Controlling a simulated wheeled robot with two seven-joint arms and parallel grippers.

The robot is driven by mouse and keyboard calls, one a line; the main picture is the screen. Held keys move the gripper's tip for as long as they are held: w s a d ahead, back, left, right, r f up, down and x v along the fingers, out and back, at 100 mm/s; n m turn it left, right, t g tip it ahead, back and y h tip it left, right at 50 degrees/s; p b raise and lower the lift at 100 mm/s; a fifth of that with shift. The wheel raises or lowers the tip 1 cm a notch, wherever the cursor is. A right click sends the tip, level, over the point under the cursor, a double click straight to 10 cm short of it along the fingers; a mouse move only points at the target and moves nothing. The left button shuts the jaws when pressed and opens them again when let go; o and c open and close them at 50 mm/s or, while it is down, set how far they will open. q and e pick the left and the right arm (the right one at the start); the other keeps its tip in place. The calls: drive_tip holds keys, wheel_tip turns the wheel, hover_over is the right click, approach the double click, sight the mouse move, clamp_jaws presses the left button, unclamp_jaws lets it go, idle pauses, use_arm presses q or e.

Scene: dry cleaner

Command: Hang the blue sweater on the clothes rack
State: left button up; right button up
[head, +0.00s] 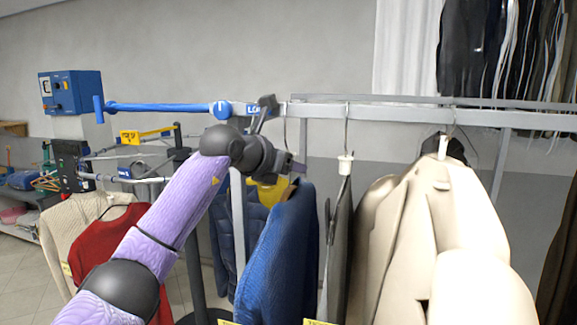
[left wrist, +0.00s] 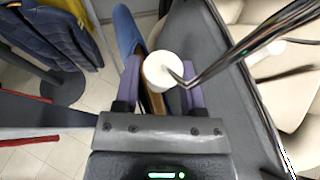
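The blue sweater (head: 280,255) hangs upright in the middle of the head view, its shoulder just below my left gripper (head: 292,168). In the left wrist view, my left gripper (left wrist: 160,92) has its fingers closed around the hanger neck, with a white cap (left wrist: 160,68) and a brown part between them. A metal hook rises from the cap to the upper right. A strip of the sweater (left wrist: 126,32) shows beside the left finger. The clothes rack's grey rail (head: 400,114) runs rightward from near my gripper. Whether this hook touches the rail cannot be told. My right gripper is out of view.
A dark garment on a white-capped hanger (head: 345,165) and a beige coat (head: 440,215) hang right of the sweater. A dark navy jacket (head: 228,235) is behind left. A red sweater (head: 100,240) and a blue bar (head: 160,107) are left.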

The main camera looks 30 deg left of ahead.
use_arm(q)
drive_tip(key=shift+o, duration=0.8)
drive_tip(key=shift+s, duration=0.15)
drive_tip(key=b+v, duration=0.4)
drive_tip(key=v, duration=0.5)
drive_tip(key=shift+s+b, duration=0.25)
drive_tip(key=shift+b, duration=0.05)
drive_tip(key=shift+a+r, duration=0.1)
drive_tip(key=s+d+b, duration=0.3)
drive_tip(key=s+b, duration=0.1)
drive_tip(key=s, duration=1.1)
drive_tip(key=shift+s+d, duration=0.3)
drive_tip(key=shift+d, duration=0.05)
